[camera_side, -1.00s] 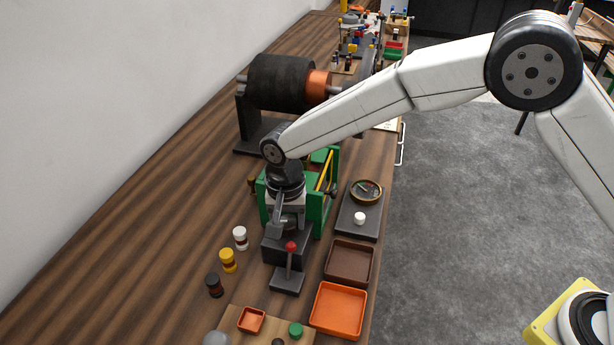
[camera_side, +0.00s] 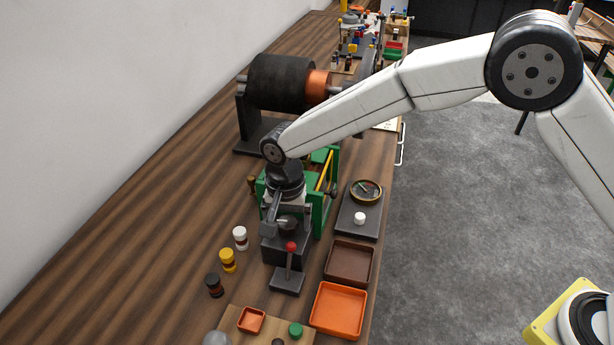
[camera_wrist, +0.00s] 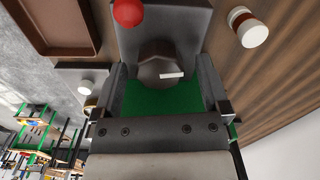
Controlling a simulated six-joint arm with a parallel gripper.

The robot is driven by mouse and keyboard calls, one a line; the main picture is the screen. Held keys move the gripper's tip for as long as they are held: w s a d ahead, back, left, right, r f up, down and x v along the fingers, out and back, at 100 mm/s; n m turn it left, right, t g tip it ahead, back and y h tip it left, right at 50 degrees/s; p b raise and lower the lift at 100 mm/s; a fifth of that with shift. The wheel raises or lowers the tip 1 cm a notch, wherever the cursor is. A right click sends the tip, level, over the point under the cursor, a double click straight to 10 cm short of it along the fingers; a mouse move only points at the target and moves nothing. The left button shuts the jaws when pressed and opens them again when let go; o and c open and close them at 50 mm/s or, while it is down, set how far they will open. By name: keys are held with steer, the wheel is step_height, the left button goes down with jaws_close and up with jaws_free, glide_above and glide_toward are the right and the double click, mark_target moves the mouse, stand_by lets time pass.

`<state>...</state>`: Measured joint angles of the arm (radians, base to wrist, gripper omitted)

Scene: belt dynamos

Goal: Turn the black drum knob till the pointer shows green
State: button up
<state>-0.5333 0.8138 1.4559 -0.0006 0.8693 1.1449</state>
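The dark drum knob (camera_wrist: 158,68) has a white mark and sits at a dark block (camera_side: 283,250) by the green machine frame (camera_side: 319,210). My gripper (camera_side: 288,224) is low over the block, pointing down. In the wrist view its two fingers (camera_wrist: 163,78) are spread on either side of the knob, with green showing in gaps between finger and knob. The fingers look apart from the knob. The round brass-rimmed dial (camera_side: 367,191) stands on a grey plate to the right. A greenish mark shows on its dark face, but its pointer reading is too small to tell.
A red-topped lever (camera_side: 290,248) stands just in front of the block. A white button (camera_side: 360,218) is by the dial. Brown (camera_side: 349,262) and orange (camera_side: 338,309) trays lie in front right. Small jars (camera_side: 228,260) stand to the left. A large black roller (camera_side: 278,82) is behind.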

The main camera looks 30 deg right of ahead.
mark_target(288, 221)
steer(key=shift+r, duration=3.9)
steer(key=shift+d, duration=0.1)
steer(key=s+d+n+t, duration=0.1)
steer(key=s+d+n, duration=0.3)
steer(key=d, duration=1.1)
steer(key=s+d+f+n+t, duration=0.1)
steer(key=s+d+f+n, duration=0.1)
steer(key=s+d, duration=0.9)
steer(key=s+n, duration=0.1)
steer(key=s, duration=0.1)
steer(key=shift+s+d+f+t, duration=0.3)
steer(key=shift+s+d, duration=0.05)
steer(key=shift+d, duration=0.05)
